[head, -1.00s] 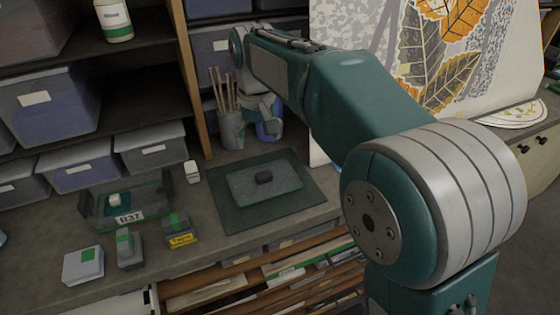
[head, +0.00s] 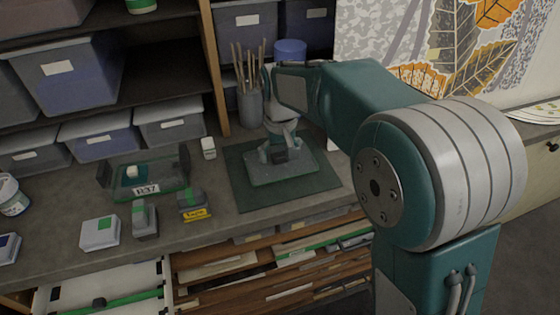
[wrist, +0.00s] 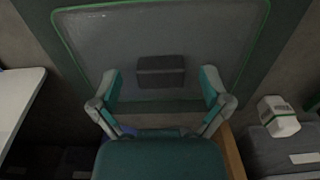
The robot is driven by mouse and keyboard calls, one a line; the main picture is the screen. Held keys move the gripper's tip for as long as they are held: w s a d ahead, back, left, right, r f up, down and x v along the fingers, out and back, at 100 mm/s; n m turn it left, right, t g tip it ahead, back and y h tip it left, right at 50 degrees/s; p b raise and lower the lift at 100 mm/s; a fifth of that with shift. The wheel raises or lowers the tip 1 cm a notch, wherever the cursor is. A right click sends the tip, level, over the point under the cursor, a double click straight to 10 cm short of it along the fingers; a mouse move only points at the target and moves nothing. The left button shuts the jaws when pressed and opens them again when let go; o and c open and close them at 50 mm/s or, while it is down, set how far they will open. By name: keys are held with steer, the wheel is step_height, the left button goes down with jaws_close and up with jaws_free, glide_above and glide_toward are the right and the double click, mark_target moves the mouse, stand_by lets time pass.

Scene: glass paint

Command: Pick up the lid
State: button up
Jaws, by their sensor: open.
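The lid (head: 258,177) is a flat translucent grey-green rectangle with a dark block handle (head: 280,156) at its middle. It lies on a dark green mat (head: 238,196) on the counter. In the wrist view the lid (wrist: 105,50) fills the upper part, and its handle (wrist: 161,72) sits between and slightly beyond my fingertips. My gripper (head: 279,150) is over the lid, pointing down. In the wrist view my gripper (wrist: 162,86) is open, with one finger on each side of the handle and gaps between. Whether the fingertips touch the lid I cannot tell.
A clear container labelled R37 (head: 147,189) stands left of the mat. A brush holder (head: 250,107) and a blue jar (head: 290,52) stand behind the mat.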

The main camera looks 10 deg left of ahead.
steer(key=shift+f, duration=0.15)
steer(key=c, duration=1.2)
steer(key=shift+c, duration=0.2)
